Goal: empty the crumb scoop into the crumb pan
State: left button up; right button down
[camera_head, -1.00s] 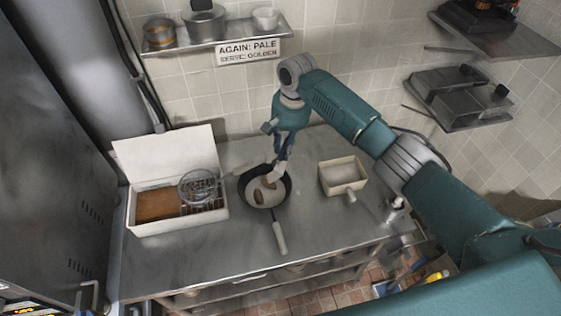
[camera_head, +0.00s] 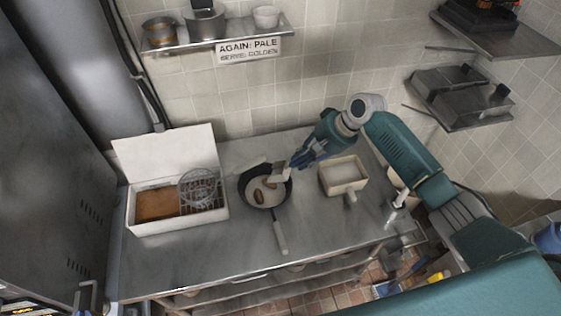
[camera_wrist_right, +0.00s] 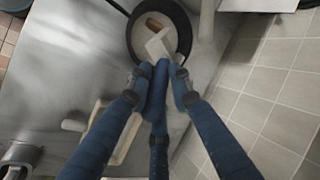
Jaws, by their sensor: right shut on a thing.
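The crumb scoop (camera_head: 281,173), a small pale piece, is held in my right gripper (camera_head: 291,166) over the right rim of a round black pan. In the right wrist view the scoop (camera_wrist_right: 158,44) extends from the blue fingers (camera_wrist_right: 160,71) over that pan. The black pan (camera_head: 243,190) has a pale inside and brown pieces in it; its handle points to the front. A cream rectangular box (camera_head: 327,189) with a pale inside and short handle stands to its right. I cannot tell which is the crumb pan. What the scoop holds is unclear. My left gripper is out of view.
A white lidded box (camera_head: 185,226) stands open at the left, with a brown layer and a wire basket (camera_head: 197,187). A pale strip lies behind the black pan. The steel counter (camera_head: 190,255) is clear at the front. A tiled wall closes the back.

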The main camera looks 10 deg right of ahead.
jog(key=s+d+f+t+y+b, duration=0.2)
jog(key=d+f+y+b, duration=0.1)
jog(key=b, duration=0.4)
jog(key=shift+d+f+y, duration=0.3)
jog(key=shift+f, duration=0.6)
jog(key=f+b, duration=0.1)
jog(key=b, duration=0.1)
jog(key=f+t+y+b, duration=0.1)
jog(key=b, duration=0.2)
jog(key=shift+s+d+f+y+b, duration=0.1)
jog(key=shift+d+f+y+b, duration=0.15)
jog(key=shift+d+y+b, duration=0.1)
